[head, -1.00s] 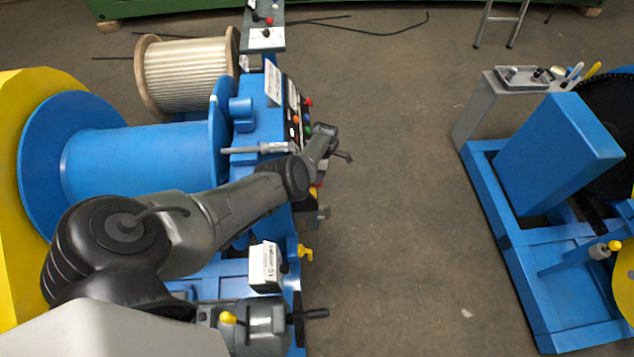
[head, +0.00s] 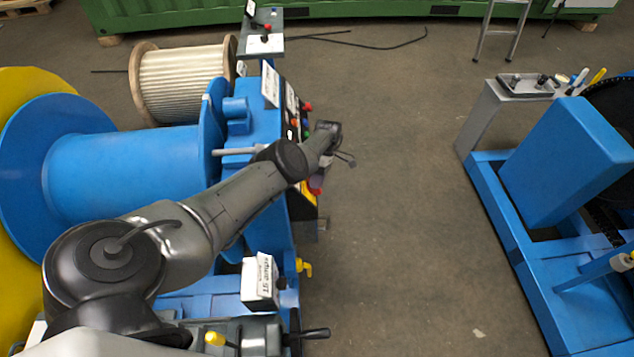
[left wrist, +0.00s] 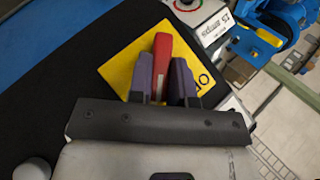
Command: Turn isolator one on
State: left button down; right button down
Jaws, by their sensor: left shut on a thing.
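The isolator's red handle (left wrist: 162,65) stands on a yellow plate (left wrist: 122,70) in the left wrist view. A mark like an "O" shows at the plate's right edge. My left gripper (left wrist: 161,84) has its two purple-grey fingers on either side of the handle and is shut on it. In the head view my left arm reaches over the blue machine to its control panel, and the left gripper (head: 325,168) is small and partly hidden at the panel's side. Red and yellow of an isolator (head: 316,190) show just below it. I cannot read which number it has. My right gripper is out of view.
Coloured buttons (head: 306,107) line the panel above the gripper. A white labelled box (head: 259,283) and a crank handle (head: 314,334) are nearer me. A blue drum (head: 120,165) lies left. The grey floor (head: 400,200) between the machines is clear.

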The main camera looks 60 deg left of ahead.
pick_arm(q)
jog(key=c, duration=1)
grip_release()
jog(key=shift+c, duration=0.2)
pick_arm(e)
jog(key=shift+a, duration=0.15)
